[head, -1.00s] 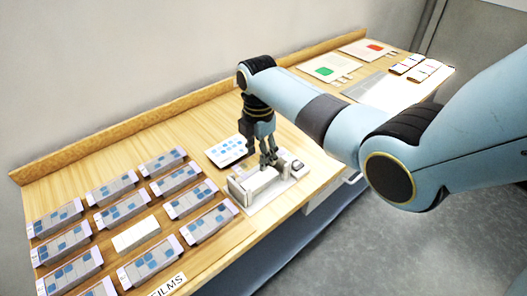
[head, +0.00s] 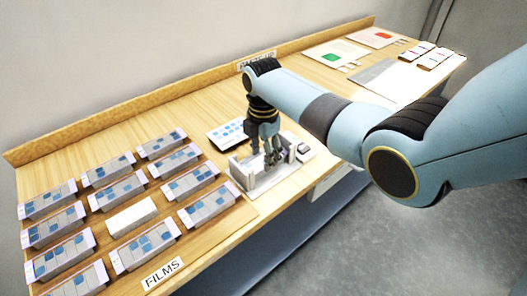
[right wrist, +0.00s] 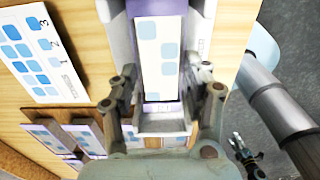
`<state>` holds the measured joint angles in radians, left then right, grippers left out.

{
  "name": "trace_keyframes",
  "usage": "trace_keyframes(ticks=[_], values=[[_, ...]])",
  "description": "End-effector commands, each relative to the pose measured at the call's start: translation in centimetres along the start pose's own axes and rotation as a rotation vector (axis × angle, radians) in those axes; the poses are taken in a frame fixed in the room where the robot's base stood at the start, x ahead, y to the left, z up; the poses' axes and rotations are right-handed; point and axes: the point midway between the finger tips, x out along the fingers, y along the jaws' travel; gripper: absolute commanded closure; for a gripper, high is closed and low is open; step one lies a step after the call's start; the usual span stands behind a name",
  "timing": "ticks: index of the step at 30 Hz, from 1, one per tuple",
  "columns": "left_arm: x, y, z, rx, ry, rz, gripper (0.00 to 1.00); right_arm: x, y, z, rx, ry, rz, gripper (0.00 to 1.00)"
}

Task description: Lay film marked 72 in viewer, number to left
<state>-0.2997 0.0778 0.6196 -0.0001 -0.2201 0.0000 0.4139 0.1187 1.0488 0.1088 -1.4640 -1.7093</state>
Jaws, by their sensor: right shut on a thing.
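My right gripper (head: 273,160) is at the viewer (head: 262,187), a pale box with raised walls on the table. In the right wrist view my right gripper (right wrist: 160,92) is shut on a film (right wrist: 158,60), a white strip with blue squares and purple at its far end. The film lies lengthwise between the viewer's walls (right wrist: 200,20); whether it touches the bottom cannot be told. Its number is not readable. The head view hides most of it behind my fingers. A dark gripper shape, probably my left gripper (right wrist: 243,148), shows small over the floor; its jaws are unclear.
Several other films (head: 148,247) lie in rows at the left by the FILMS label (head: 163,272), around a bare white block (head: 131,215). A card with blue squares (head: 228,133) lies behind the viewer. Cards with green (head: 331,56) and red patches lie farther back.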

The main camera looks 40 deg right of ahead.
Motion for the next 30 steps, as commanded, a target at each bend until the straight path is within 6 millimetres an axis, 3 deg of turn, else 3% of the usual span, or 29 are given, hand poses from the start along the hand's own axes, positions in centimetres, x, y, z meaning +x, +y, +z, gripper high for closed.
trace_keyframes(ticks=[2,3,9,20,30], values=[[0.0,-0.1,0.0,0.001,0.0,-0.002,0.6,-0.1,0.0,0.0,0.0,0.0,0.0,0.74],[0.0,-0.2,0.0,0.001,-0.001,-0.002,0.6,-0.1,0.0,0.0,0.0,0.0,0.0,0.49],[0.0,-0.2,0.0,0.001,-0.001,-0.002,0.6,0.0,0.0,0.0,0.0,0.0,0.0,0.24],[0.0,-0.4,0.2,0.002,-0.002,-0.004,0.6,-0.8,0.0,0.0,0.0,0.0,0.001,0.24],[0.0,-0.2,0.1,0.001,0.0,-0.003,0.6,-7.9,0.1,0.0,0.0,-0.001,0.004,0.24]])
